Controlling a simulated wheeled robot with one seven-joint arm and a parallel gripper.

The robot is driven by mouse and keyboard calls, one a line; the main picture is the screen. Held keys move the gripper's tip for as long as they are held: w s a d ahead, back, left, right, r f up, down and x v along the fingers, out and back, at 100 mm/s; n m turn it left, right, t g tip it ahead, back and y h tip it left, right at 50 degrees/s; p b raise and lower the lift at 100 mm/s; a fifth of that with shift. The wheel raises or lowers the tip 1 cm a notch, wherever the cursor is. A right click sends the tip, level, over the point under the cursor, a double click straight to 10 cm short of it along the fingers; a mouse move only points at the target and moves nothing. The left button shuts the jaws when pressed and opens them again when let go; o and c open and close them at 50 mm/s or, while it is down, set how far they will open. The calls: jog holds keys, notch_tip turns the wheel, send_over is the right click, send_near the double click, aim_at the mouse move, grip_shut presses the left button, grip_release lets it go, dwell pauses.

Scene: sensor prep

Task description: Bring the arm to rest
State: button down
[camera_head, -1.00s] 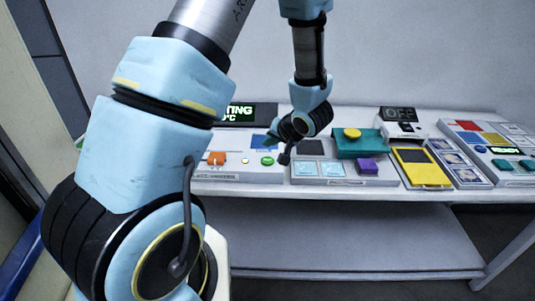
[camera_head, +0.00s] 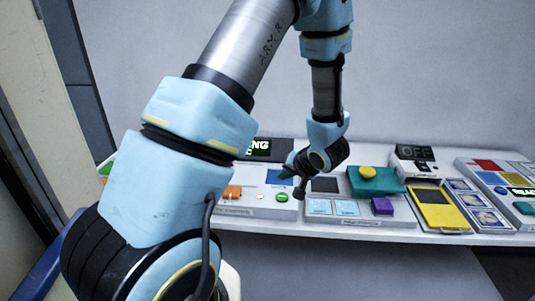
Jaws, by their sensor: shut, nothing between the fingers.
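My arm (camera_head: 190,150) fills the left and middle of the head view, pale blue and silver. It rises from the lower left, bends at the top and hangs down over the table. My gripper (camera_head: 292,176) is at its lower end, dark and small, shut with nothing held. It is above the table's devices, in front of the blue square and near the green button. Part of the fingers is hard to make out against the wrist.
The wall space above the table's right side is clear.

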jog(key=s+a+r+n+g+h, duration=0.1)
jog(key=a+r+g+h, duration=0.3)
jog(key=r, duration=0.3)
jog(key=s+a+r+n+g, duration=0.1)
jog(key=s+a+r+g, duration=0.1)
jog(key=s+a, duration=0.9)
jog(key=shift+s+a+r+n+g, duration=0.4)
jog(key=shift+a+r, duration=0.35)
jog(key=shift+a, duration=0.15)
